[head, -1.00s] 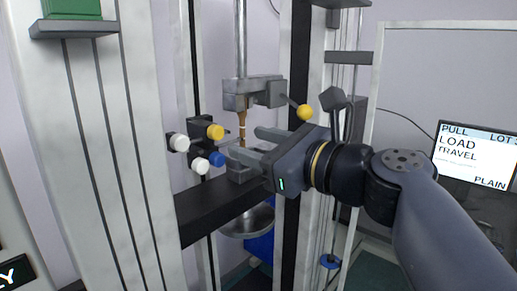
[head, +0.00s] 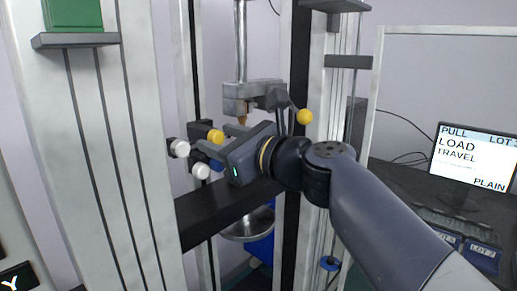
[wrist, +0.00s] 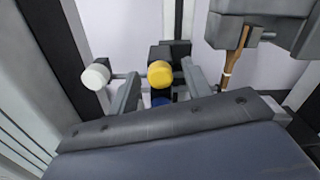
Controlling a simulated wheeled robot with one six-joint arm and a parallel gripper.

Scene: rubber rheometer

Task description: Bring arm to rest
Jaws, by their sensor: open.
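My gripper (head: 215,138) is in front of the testing machine's crossbeam (head: 205,217), left of the upper clamp (head: 252,94). Its two fingers are apart with nothing held between them. In the wrist view the fingers frame a yellow knob (wrist: 160,74) and a blue knob below it; whether they touch anything I cannot tell. A brown rubber strip (wrist: 233,55) hangs from the upper clamp, to the right of my fingers, with a pale band on it. In the head view my gripper hides the strip's lower part and the lower clamp.
White knobs (head: 179,148) and the yellow knob stand close to my fingertips. A yellow ball-ended lever (head: 304,116) sticks out from the upper clamp above my wrist. A round metal pan (head: 248,225) is below the crossbeam. A monitor (head: 474,157) stands at the right.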

